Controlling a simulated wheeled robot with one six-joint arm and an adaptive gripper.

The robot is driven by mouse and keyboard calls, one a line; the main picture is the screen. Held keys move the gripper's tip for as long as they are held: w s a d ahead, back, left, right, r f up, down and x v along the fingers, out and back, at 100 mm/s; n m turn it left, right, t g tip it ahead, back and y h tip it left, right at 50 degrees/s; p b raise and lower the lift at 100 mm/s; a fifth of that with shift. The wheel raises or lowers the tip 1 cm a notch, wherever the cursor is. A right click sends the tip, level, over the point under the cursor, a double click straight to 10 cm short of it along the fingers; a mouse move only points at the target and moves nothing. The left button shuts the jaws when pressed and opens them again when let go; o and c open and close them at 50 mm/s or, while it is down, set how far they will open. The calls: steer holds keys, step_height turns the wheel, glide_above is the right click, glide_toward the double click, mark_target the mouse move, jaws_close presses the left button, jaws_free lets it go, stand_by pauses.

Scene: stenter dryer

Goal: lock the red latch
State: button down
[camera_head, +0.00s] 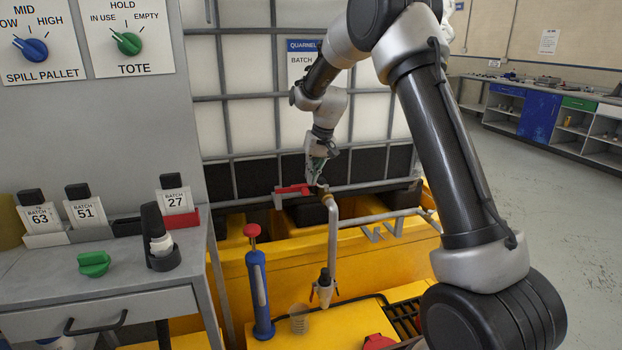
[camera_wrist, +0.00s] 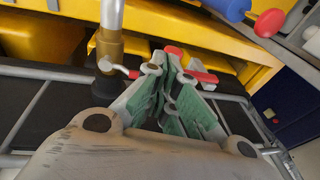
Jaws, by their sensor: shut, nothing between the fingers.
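The red latch (camera_head: 293,189) is a small red bar at the tote's outlet, just above the yellow pallet's back edge. In the wrist view, red parts of it (camera_wrist: 202,77) show behind and beside my fingers. My gripper (camera_head: 317,183) points down just right of the red bar, by the top of the outlet pipe. In the wrist view my gripper (camera_wrist: 172,62) has its green-padded fingers together and empty, with tips close to the red part. I cannot tell whether they touch it. A brass fitting (camera_wrist: 109,50) with a small silver lever stands left of the fingers.
The outlet pipe (camera_head: 332,240) hangs down right of the latch. The tote's grey cage bars (camera_head: 278,95) stand behind. A blue pump with a red knob (camera_head: 259,290) stands on the yellow spill pallet (camera_head: 350,328). A grey desk (camera_head: 110,280) is at left. Open floor lies at right.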

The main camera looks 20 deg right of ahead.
steer(key=s+d+r, duration=0.2)
steer(key=d+r, duration=0.4)
steer(key=r, duration=0.6)
steer(key=s+d+f+g, duration=0.1)
steer(key=s+f, duration=0.3)
steer(key=s, duration=0.2)
steer(key=s+d+r+t, duration=0.1)
steer(key=s+r, duration=0.1)
steer(key=s, duration=0.9)
steer(key=s+d+r+t+h, duration=0.1)
steer(key=s+d+r, duration=0.1)
steer(key=s, duration=1)
steer(key=s+d+r+t+h, duration=0.1)
steer(key=s+r, duration=0.1)
steer(key=s, duration=0.9)
steer(key=shift+s+d+r, duration=0.25)
steer(key=shift+s+d, duration=0.05)
steer(key=shift+d, duration=0.1)
